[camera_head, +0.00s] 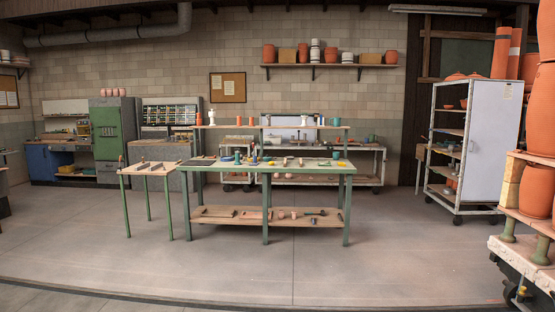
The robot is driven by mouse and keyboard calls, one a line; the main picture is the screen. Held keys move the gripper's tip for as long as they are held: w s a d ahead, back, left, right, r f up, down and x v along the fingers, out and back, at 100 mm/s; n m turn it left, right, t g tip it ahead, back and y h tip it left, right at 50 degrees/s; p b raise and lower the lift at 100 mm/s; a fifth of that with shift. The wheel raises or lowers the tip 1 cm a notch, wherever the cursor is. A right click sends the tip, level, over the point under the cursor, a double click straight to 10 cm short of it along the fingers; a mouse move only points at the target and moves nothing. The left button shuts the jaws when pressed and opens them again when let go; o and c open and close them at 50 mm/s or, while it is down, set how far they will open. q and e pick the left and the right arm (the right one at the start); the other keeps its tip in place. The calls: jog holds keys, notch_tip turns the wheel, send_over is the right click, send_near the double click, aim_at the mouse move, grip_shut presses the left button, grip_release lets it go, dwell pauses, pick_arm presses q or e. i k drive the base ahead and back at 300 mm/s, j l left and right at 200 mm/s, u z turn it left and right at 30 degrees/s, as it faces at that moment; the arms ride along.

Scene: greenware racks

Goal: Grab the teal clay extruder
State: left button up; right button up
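A small teal upright object (237,158) stands on the green-legged worktable (215,168), left of the table's middle. It may be the teal clay extruder, but it is too small and far off to be sure. Several other small tools lie and stand on the same top. Neither of my grippers shows in the head view.
Open concrete floor (300,265) lies in front of the worktable. A smaller side table (150,169) adjoins its left end. A white wheeled rack (486,150) stands at right, with shelves of terracotta pots (537,190) close by at the right edge.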

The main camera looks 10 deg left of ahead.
aim_at(238, 161)
jog(key=u, duration=0.55)
jog(key=i+u, duration=0.1)
jog(key=i, duration=5.3)
jog(key=i+z, duration=0.1)
jog(key=i, duration=0.55)
jog(key=i+j+z, duration=0.1)
jog(key=i, duration=0.55)
jog(key=i+j+z, duration=0.1)
jog(key=i, duration=0.55)
jog(key=i+j+z, duration=0.2)
